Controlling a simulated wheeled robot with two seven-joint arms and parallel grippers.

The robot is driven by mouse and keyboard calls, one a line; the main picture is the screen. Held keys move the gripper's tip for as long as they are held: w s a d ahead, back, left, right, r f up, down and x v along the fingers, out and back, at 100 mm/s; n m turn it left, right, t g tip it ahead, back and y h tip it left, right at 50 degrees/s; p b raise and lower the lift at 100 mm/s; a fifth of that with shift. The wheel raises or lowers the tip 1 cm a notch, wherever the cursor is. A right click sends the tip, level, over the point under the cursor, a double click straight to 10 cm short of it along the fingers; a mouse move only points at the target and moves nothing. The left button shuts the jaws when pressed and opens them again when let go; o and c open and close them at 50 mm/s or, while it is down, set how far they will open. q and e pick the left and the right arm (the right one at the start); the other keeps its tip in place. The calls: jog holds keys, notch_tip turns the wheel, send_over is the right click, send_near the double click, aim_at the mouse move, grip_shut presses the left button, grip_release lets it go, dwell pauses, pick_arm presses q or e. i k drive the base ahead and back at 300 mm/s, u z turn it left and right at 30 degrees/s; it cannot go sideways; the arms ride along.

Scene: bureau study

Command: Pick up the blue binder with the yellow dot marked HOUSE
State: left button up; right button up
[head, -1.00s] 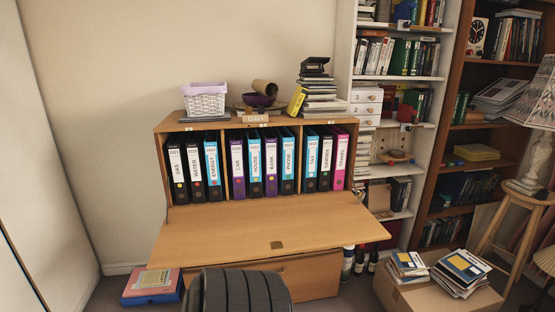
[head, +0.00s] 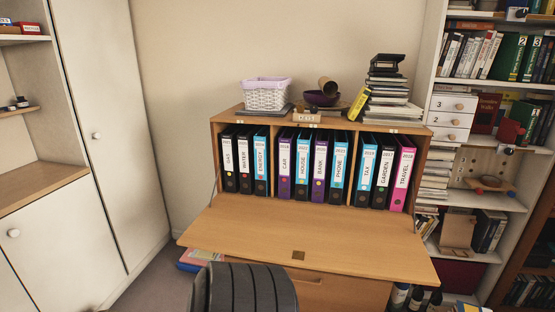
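The binder marked HOUSE (head: 303,165) has a light blue spine with a white label and a black lower part. It stands upright in the middle compartment of the bureau (head: 300,232), between the purple CAR binder (head: 285,163) and the purple BANK binder (head: 319,166). A small dot shows low on its spine, and it looks yellow. A blue PHONE binder (head: 338,167) stands at the right end of the same compartment. Neither of my grippers is in view.
The bureau's lowered flap is bare. A dark ribbed shape like a chair back (head: 245,288) stands before it. A white basket (head: 265,95), a purple bowl (head: 320,98) and a book stack (head: 388,95) sit on top. A white cabinet (head: 105,140) is at left.

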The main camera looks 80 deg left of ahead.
aim_at(304, 147)
jog(key=u, duration=0.8)
jog(key=i, duration=0.7)
jog(key=u, duration=0.7)
